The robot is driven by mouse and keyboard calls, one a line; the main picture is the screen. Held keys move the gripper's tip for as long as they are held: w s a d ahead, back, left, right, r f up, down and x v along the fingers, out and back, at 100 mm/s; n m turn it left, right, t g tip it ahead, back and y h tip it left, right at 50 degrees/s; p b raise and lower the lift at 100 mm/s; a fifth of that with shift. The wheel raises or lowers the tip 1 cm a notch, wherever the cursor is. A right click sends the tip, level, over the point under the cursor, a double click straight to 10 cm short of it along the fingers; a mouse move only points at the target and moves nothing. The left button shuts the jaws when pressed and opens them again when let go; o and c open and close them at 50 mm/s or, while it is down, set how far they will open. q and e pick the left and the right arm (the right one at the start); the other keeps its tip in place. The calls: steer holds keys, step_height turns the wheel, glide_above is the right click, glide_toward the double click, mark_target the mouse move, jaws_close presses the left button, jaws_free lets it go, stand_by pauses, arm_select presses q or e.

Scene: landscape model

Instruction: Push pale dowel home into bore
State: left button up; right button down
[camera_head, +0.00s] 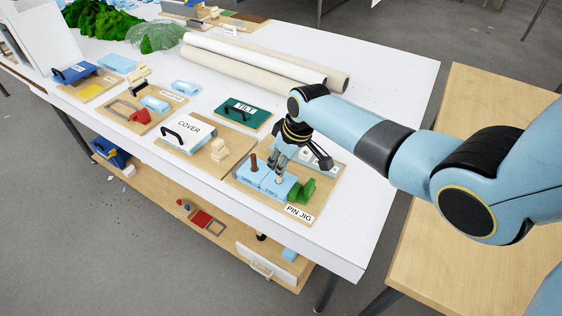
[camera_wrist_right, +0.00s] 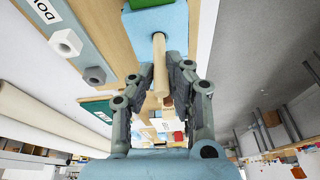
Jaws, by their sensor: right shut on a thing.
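The pale dowel (camera_wrist_right: 160,68) stands between the fingers of my right gripper (camera_wrist_right: 160,78), which is shut on it. In the wrist view its far end meets the dark bore (camera_wrist_right: 158,36) in the light blue block (camera_wrist_right: 172,23), and much of its length stands out of the block. How deep it sits I cannot tell. In the head view my right gripper (camera_head: 281,166) is over the blue block (camera_head: 270,187) on the pin jig board, and the pale dowel (camera_head: 279,180) shows just below the fingertips. My left gripper is not in view.
A brown dowel (camera_head: 253,162) stands in the jig's left part. A green piece (camera_head: 303,190) lies right of the block. The cover board (camera_head: 187,133) and the green tilt board (camera_head: 243,113) are nearby. The white table's (camera_head: 340,250) front right corner is clear.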

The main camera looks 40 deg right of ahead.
steer(key=shift+f+b, duration=0.85)
steer(key=shift+f, duration=0.35)
steer(key=c, duration=1.2)
jaws_free()
steer(key=shift+c, duration=0.2)
steer(key=v, duration=1.2)
steer(key=shift+f, duration=0.1)
